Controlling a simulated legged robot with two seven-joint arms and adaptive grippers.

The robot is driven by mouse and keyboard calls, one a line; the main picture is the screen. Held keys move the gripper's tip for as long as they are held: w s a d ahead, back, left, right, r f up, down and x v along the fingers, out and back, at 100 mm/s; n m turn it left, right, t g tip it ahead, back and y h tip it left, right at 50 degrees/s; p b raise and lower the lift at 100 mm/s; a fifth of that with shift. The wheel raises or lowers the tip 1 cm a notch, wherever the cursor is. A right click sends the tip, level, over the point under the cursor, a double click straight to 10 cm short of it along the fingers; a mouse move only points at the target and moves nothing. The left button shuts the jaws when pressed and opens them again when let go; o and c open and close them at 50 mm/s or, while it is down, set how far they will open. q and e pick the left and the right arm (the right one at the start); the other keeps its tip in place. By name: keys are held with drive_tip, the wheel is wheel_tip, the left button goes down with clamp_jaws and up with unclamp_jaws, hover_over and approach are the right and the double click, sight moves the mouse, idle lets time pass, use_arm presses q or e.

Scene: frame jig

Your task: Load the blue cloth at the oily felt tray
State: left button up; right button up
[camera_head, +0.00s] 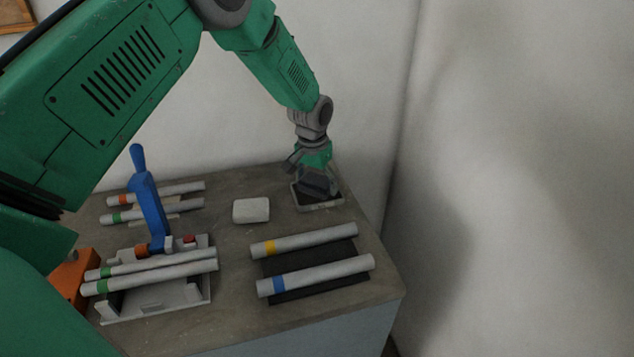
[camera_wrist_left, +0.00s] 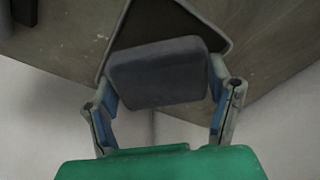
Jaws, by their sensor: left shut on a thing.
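My left gripper (camera_head: 318,178) is over the oily felt tray (camera_head: 322,208) at the far right corner of the table. In the left wrist view the gripper (camera_wrist_left: 160,90) is shut on a dark blue-grey cloth pad (camera_wrist_left: 158,72), with one finger at each side of it. The tray, a dark surface with a pale rim, shows right behind the pad in the left wrist view (camera_wrist_left: 165,20). I cannot tell whether the pad touches the felt. The gripper hides part of the tray in the head view. My right gripper is not in view.
A pale block (camera_head: 251,210) lies left of the tray. A black mat (camera_head: 312,263) bears two tubes with yellow and blue bands. A grey jig (camera_head: 155,303) holds green-banded tubes beneath a tall blue lever (camera_head: 148,200). More tubes lie behind it. An orange box (camera_head: 74,275) stands at left.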

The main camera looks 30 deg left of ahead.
sight(317, 180)
use_arm(q)
drive_tip(key=shift+s+d, duration=0.1)
idle(0.3)
drive_tip(key=shift+r+p, duration=2.8)
drive_tip(key=shift+r, duration=0.75)
drive_tip(key=shift+f, duration=0.1)
